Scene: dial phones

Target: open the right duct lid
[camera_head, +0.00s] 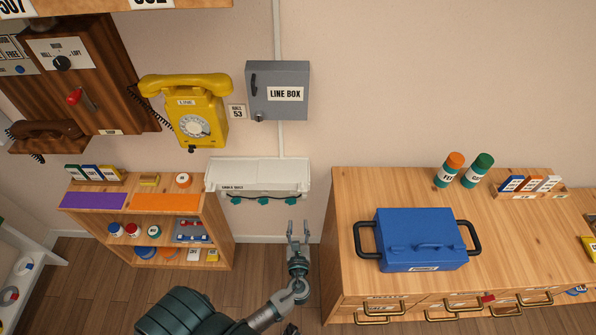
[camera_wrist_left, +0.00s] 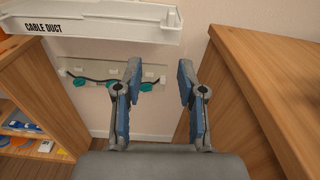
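A white cable duct (camera_head: 258,174) is mounted on the wall between the small shelf and the wooden cabinet. Its lid (camera_wrist_left: 95,20), marked CABLE DUCT, spans the top left of the left wrist view. Below it a backplate with a dark cable and several teal knobs (camera_wrist_left: 145,85) shows. I cannot tell which part is the right lid. My left gripper (camera_head: 298,228) is open and empty, below and in front of the duct's right end. In the left wrist view its fingers (camera_wrist_left: 157,75) stand apart, below the duct's right end. My right gripper does not show.
The small shelf (camera_head: 222,225) stands at left of the duct. The wooden cabinet (camera_head: 345,220), with a blue toolbox (camera_head: 422,245) on top, stands close at right of my left gripper. A grey line box (camera_head: 278,75) and a yellow phone (camera_head: 187,105) hang above.

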